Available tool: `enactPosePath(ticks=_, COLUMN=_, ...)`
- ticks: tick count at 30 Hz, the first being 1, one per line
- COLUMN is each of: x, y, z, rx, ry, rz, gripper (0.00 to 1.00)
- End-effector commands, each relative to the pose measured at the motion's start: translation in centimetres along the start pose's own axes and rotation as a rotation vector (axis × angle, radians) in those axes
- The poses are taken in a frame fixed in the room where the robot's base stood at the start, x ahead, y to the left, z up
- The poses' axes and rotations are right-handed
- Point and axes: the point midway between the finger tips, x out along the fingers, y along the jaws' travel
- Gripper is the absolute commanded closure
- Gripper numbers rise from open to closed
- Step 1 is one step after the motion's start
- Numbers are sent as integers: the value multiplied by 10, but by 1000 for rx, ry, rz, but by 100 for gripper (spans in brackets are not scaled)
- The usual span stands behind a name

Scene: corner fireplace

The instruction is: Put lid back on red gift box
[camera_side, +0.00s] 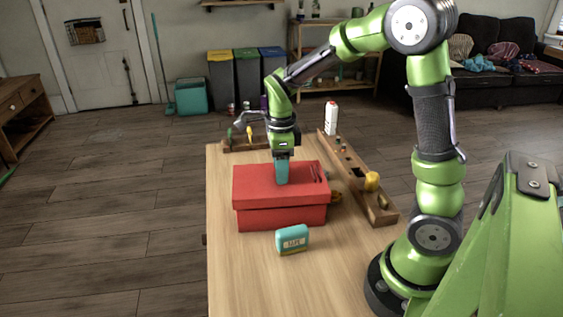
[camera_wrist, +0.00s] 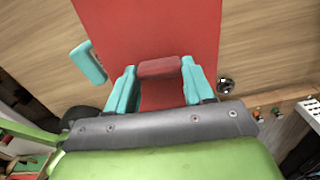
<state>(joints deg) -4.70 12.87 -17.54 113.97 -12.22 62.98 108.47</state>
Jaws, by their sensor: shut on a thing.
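The red gift box (camera_side: 280,219) stands on the wooden table. Its red lid (camera_side: 255,184) is over the box top, roughly level and lined up with it; I cannot tell if it is fully seated. My gripper (camera_side: 282,176) points down at the lid's middle. In the wrist view, the teal fingers of my gripper (camera_wrist: 160,84) are on both sides of a red handle (camera_wrist: 160,66) on the lid (camera_wrist: 150,25). The gripper is shut on this handle. The fingers hide the handle in the side view.
A teal and yellow packet (camera_side: 292,240) stands close in front of the box. A long wooden tray (camera_side: 352,165) with small items runs along the right, with a white bottle (camera_side: 331,118) near its far end. Another wooden rack (camera_side: 245,144) is behind. The table's front left is clear.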

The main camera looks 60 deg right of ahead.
Motion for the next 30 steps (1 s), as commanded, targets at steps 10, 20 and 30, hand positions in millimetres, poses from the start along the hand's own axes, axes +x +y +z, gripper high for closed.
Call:
enactPosePath(ticks=10, x=7, y=0, z=0, rx=1, ry=1, rz=1, gripper=78)
enactPosePath(ticks=20, x=14, y=0, z=0, rx=1, ry=1, rz=1, gripper=78)
enactPosePath(ticks=30, x=21, y=0, z=0, rx=1, ry=0, rz=1, gripper=78)
